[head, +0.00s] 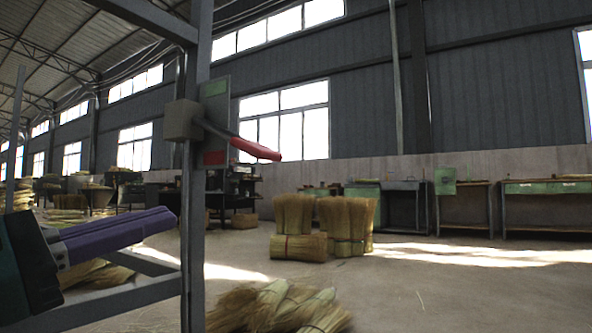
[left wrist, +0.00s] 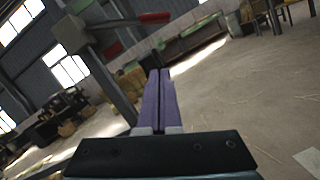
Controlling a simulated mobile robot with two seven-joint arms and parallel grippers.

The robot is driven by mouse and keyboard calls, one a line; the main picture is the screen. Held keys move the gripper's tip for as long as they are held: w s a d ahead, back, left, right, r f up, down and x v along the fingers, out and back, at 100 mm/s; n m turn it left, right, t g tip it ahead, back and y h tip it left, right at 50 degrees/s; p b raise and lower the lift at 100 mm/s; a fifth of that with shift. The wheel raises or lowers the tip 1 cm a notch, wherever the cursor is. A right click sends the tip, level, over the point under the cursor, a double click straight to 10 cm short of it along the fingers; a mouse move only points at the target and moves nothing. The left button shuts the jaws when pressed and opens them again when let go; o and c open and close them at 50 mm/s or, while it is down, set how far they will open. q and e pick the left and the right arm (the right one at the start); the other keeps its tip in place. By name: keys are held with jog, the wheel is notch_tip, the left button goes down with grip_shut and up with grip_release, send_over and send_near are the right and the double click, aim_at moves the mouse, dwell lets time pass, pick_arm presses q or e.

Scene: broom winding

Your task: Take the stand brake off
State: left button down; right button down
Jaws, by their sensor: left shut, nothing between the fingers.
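The stand brake is a grey box (head: 182,120) on the upright post, with a lever ending in a red handle (head: 255,149) that points right and slightly down. Behind the lever is a plate (head: 215,122), green above and red below. In the left wrist view the red handle (left wrist: 154,18) shows at the top, beyond the fingertips. My left gripper (head: 172,218) is shut and empty, its purple fingers pressed together. In the head view it is left of the post and lower than the handle, apart from it. My right gripper is in neither view.
The grey stand post (head: 197,255) rises between my left gripper and the open floor, with a rail (head: 95,303) at lower left. A loose straw pile (head: 280,308) lies right of the post's foot. Straw bundles (head: 345,225) stand farther back. Floor at right is clear.

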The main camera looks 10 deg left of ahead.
aim_at(257, 150)
pick_arm(q)
jog(key=w+d+r+p, duration=0.3)
jog(key=w+d+r, duration=0.3)
jog(key=w, duration=0.2)
jog(key=shift+w+p, duration=0.2)
jog(key=shift+p, duration=0.2)
jog(key=shift+a, duration=0.1)
